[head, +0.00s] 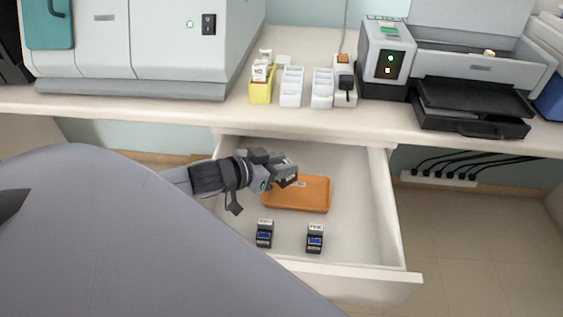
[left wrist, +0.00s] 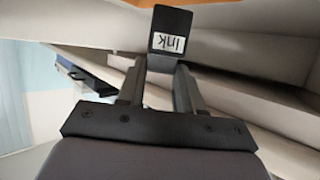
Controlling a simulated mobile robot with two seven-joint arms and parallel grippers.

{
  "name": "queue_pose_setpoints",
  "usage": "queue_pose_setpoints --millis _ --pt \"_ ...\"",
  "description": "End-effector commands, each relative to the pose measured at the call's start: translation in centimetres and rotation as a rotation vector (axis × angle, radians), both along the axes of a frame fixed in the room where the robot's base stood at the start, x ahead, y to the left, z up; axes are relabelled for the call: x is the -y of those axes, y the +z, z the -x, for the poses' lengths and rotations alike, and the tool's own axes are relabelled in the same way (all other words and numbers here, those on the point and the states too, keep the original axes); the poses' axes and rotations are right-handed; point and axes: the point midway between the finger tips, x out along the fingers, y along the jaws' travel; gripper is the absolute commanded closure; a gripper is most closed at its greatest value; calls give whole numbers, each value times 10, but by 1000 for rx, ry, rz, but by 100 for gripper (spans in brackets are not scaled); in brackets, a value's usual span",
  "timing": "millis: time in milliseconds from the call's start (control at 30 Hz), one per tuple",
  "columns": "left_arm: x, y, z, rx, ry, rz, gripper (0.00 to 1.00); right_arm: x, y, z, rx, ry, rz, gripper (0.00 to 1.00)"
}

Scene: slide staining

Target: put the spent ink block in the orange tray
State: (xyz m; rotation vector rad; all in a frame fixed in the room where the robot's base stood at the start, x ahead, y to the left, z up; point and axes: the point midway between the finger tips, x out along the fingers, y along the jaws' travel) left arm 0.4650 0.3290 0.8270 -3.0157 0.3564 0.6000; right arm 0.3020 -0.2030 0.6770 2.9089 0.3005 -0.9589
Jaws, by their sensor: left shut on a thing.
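My left gripper (head: 280,170) is shut on a dark ink block (left wrist: 171,32) with a white "Ink" label, seen between its fingers in the left wrist view. In the head view the held block is mostly hidden by the gripper and appears over the upper left part of the orange tray (head: 312,198). How high it is above the tray I cannot tell. The orange tray lies flat in the open drawer (head: 352,225), with no block seen on its visible part. My right gripper is not in view.
Two dark blocks with blue fronts, a left one (head: 264,236) and a right one (head: 315,240), stand in the drawer in front of the tray. The counter above holds a yellow holder (head: 261,86), white racks (head: 291,88) and a printer (head: 470,95). The drawer's right side is clear.

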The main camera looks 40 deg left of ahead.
Motion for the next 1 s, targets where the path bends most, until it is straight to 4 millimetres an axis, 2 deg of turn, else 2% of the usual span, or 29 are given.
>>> queue_pose_setpoints --millis 367,767,800,833,867,1000 --pt "0 -45 0 1 0 1 95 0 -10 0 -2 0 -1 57" --pt "1 -50 0 1 -1 2 95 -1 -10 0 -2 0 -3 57" --pt "0 -49 0 1 -1 1 55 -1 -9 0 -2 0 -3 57" --pt "0 -49 0 1 -1 1 45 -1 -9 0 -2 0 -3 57" --pt "0 -49 0 0 -1 0 39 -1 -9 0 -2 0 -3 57" --pt "0 -49 0 0 -1 0 39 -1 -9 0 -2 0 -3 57"
